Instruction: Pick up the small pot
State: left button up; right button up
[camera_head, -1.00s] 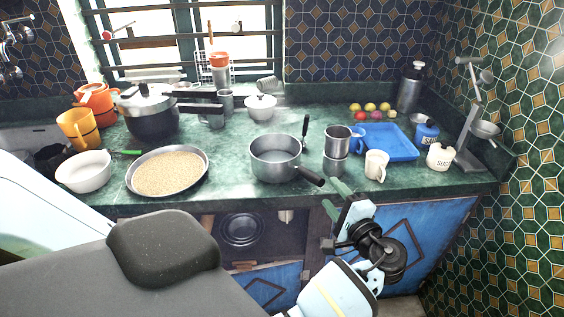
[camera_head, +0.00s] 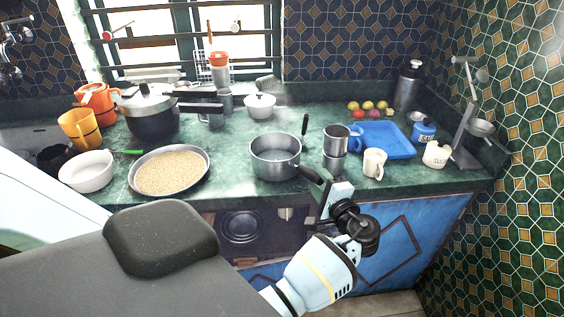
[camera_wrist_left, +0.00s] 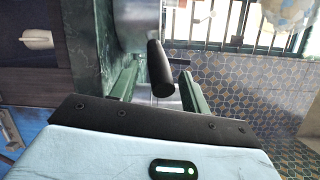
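The small pot (camera_head: 272,160) is a grey metal saucepan with a black handle. It stands upright on the green counter near the front edge, its handle pointing right and toward me. My left gripper (camera_head: 322,184) is at the handle's end, in front of the counter edge. In the left wrist view, the black handle (camera_wrist_left: 159,68) lies between the two green fingers of the left gripper (camera_wrist_left: 159,80), with gaps showing on both sides. The gripper is open. The pot's metal body (camera_wrist_left: 135,25) shows beyond the handle. My right gripper is not in view.
A wide pan of grain (camera_head: 168,172) stands left of the pot. Metal cups (camera_head: 337,138), a white mug (camera_head: 374,163) and a blue tray (camera_head: 385,141) stand to its right. A white lidded pot (camera_head: 260,105) is behind. Some counter between is clear.

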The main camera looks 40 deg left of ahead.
pick_arm(q)
grip_shut()
jog(key=shift+w+r, duration=0.1)
jog(key=shift+r, duration=0.1)
dwell(0.3)
jog(key=shift+a, duration=0.1)
